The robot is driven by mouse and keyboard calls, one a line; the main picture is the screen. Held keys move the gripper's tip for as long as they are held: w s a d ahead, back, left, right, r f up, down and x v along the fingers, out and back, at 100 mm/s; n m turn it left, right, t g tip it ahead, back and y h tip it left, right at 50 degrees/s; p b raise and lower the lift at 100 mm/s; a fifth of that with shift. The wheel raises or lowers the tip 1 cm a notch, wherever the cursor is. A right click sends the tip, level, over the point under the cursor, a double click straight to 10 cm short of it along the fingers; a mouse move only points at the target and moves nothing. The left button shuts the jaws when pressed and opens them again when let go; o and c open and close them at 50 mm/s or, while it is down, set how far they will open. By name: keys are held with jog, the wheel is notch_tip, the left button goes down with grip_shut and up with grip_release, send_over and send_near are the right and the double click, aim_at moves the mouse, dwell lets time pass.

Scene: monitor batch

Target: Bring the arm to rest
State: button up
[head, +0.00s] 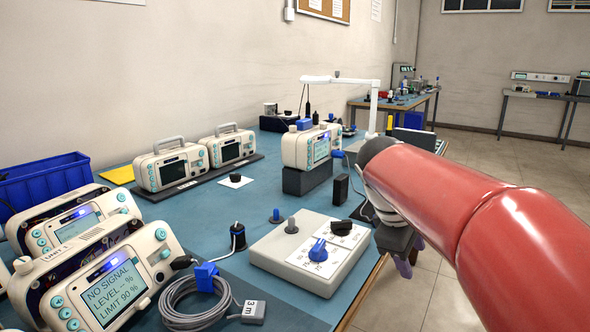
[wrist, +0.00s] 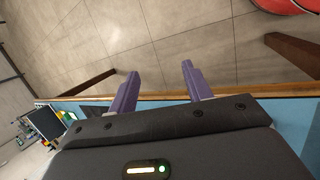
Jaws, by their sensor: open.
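My gripper (wrist: 160,88) shows in the wrist view with its two purple fingers spread apart. Nothing is between them; the tiled floor and the bench's wooden edge lie behind them. In the head view my red arm reaches in from the right, and the gripper (head: 403,262) is mostly hidden under it, by the right edge of the blue-topped bench (head: 205,207). The gripper appears apart from the devices on the bench.
A grey control box (head: 275,251) with a blue knob stands near the arm. Monitors (head: 125,275), a coiled grey cable (head: 190,305) and a blue bin (head: 45,183) are at left. A raised monitor (head: 305,148) stands further back. Open floor (head: 470,190) lies to the right.

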jog(key=s+a+f+m+t+y, duration=0.1)
jog(key=s+a+f+m+y, duration=0.1)
jog(key=s+f+m, duration=0.3)
jog(key=s+a+f+m+t+y, duration=0.2)
jog(key=s+a+f+m, duration=0.1)
jog(key=s, duration=1)
notch_tip(320, 180, down, 2)
jog(key=shift+a+f+m+y, duration=0.1)
jog(key=shift+a+m+y, duration=0.25)
jog(key=shift+m, duration=0.55)
